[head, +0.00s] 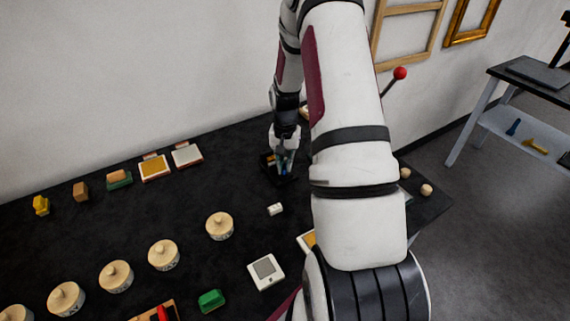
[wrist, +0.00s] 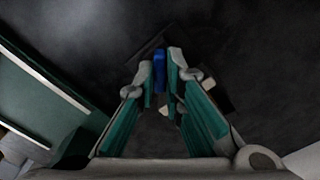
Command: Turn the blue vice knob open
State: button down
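The blue vice knob (wrist: 159,68) stands between my gripper's two fingertips in the wrist view. The fingers converge on it, one on each side, with no clear gap, so my gripper (wrist: 160,76) looks shut on it. A dark base, probably the vice, shows dimly around the knob and blends into the black table. In the head view my gripper (head: 283,165) points down over a small dark vice (head: 267,162) at the back of the table. There the fingers and my arm hide most of the knob, and its turn angle cannot be told.
The black table (head: 215,180) holds several round wooden-lidded pots, one nearest the gripper (head: 219,226). A small white block (head: 275,209) lies in front of the vice. Framed pads (head: 187,155) lie to the left. A red-balled lever (head: 400,73) rises behind my arm.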

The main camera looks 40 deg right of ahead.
aim_at(285, 166)
jog(key=shift+n, duration=1.3)
jog(key=c, duration=2)
grip_release()
jog(key=shift+o, duration=0.2)
notch_tip(285, 166, up, 12)
jog(key=shift+r, duration=0.1)
